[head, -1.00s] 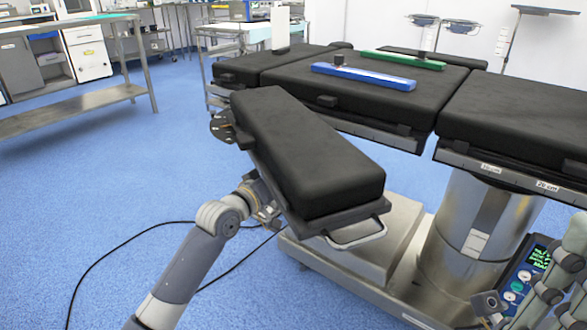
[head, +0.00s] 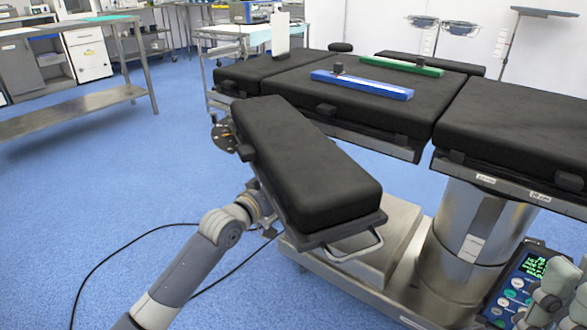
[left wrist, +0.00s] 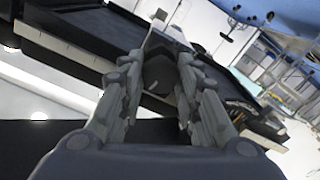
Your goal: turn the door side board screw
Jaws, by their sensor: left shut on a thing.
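The door side board (head: 305,160) is the black padded leg section at the near left of the operating table, angled down toward me. A dark round joint plate (head: 222,135) shows at its far left edge. My left arm reaches up to the board's left side, and its gripper is hidden there in the head view. In the left wrist view my left gripper (left wrist: 158,62) is shut on a dark knob-like piece, seemingly the screw (left wrist: 157,75). My right gripper (head: 548,302) is partly in view at the lower right, in front of the pendant; its opening is unclear.
The table top (head: 375,110) carries a blue bar (head: 361,85) and a green bar (head: 402,66). A control pendant (head: 517,285) is at the lower right. A metal bench (head: 70,105) stands at left. Black cables (head: 130,245) lie on the open blue floor.

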